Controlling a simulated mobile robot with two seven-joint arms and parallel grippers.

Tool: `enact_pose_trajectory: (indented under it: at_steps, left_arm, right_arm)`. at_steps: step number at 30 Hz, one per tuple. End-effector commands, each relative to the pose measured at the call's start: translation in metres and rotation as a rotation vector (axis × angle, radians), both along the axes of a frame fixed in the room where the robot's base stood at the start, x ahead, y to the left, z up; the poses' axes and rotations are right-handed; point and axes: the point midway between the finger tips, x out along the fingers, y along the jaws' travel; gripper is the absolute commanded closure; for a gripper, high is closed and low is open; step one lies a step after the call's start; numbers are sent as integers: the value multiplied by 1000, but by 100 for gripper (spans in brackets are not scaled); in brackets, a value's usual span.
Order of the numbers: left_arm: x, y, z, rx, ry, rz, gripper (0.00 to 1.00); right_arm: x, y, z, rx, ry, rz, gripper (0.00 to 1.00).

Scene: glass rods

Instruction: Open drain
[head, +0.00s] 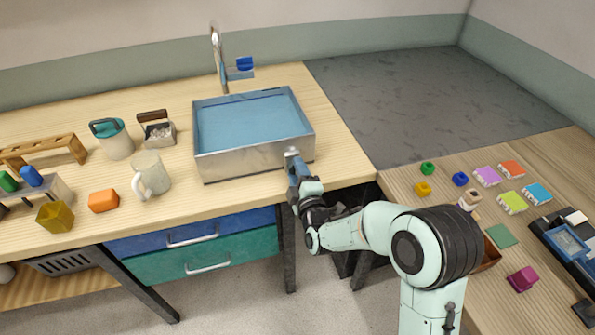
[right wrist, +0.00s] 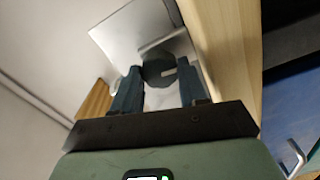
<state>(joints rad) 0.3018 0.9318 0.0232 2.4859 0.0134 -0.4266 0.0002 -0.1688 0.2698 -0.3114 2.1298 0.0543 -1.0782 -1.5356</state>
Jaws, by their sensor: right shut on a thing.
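A metal sink (head: 232,164) full of blue water stands on the wooden counter. My right gripper (head: 292,162) is at the right end of the sink's front wall, coming in from the front. In the right wrist view its two fingers (right wrist: 157,82) are shut on a dark round knob (right wrist: 158,70) with a light mark, beside the sink's pale metal wall (right wrist: 128,32). The fingers hide the knob in the head view. The drain opening itself is not visible. My left gripper is not in view.
A tap (head: 217,50) with a blue handle (head: 245,64) stands behind the sink. A cup (head: 150,173), an orange block (head: 103,201) and a yellow pot (head: 55,216) lie to the left. Drawers (head: 192,236) are below. A side table (head: 450,215) on the right holds several small items.

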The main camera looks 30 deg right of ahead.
Motion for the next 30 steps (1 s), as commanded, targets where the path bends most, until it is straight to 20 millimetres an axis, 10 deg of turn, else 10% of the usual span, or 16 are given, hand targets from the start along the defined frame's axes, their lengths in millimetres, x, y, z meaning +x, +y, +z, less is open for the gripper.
enact_pose_trajectory:
  at_steps: [24,25,26,30]
  left_arm:
    - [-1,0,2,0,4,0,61]
    - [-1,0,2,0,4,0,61]
    - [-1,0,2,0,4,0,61]
    - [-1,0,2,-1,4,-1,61]
  right_arm:
    - [1,-1,2,-113,21,-2,88]
    - [1,-1,2,-113,21,-2,48]
    - [1,-1,2,-113,22,-1,38]
    - [0,-1,1,-112,24,-1,32]
